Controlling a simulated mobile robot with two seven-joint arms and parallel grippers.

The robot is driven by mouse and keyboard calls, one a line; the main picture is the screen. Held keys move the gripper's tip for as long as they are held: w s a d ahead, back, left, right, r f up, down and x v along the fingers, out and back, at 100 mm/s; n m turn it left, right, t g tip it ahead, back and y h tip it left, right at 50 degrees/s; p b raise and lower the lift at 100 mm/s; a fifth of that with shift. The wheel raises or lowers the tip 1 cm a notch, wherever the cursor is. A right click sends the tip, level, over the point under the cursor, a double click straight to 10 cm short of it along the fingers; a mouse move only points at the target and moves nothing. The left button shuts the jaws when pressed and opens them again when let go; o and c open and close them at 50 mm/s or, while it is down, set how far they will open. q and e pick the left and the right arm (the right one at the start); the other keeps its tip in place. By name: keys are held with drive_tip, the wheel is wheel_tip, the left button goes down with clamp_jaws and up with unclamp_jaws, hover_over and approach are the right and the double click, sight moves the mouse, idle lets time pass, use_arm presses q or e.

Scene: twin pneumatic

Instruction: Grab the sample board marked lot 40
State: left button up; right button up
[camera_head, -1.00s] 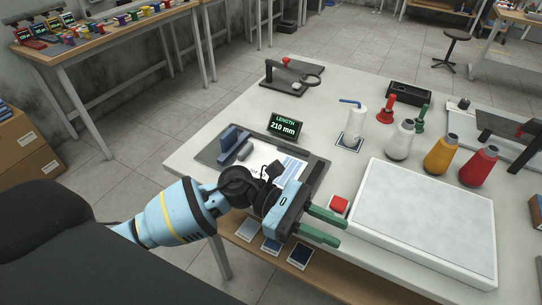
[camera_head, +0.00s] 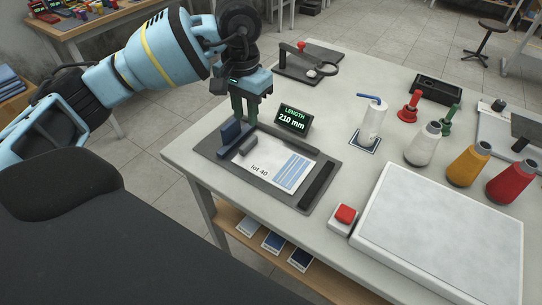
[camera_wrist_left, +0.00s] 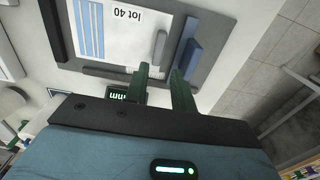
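The sample board (camera_head: 270,166) is white with blue stripes and the text "lot 40". It lies flat in a dark grey fixture (camera_head: 215,153) on the table. It also shows in the left wrist view (camera_wrist_left: 118,45). A small grey bar (camera_head: 248,145) sits at the board's left edge, beside a blue block (camera_head: 231,136). My left gripper (camera_head: 246,118) points down just behind these two, at the fixture's back left. In the wrist view its green fingers (camera_wrist_left: 161,72) are apart with nothing visible between them. My right gripper is not in view.
The display (camera_head: 293,118) reading "LENGTH 210 mm" stands close to my left gripper's right. A red button (camera_head: 346,214) and a large pale slab (camera_head: 440,235) lie to the right.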

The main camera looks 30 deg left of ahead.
sight(248, 141)
use_arm(q)
drive_tip(key=shift+s+f+p, duration=0.1)
drive_tip(key=shift+f+p, duration=0.45)
drive_tip(key=shift+f, duration=3.4)
clamp_jaws()
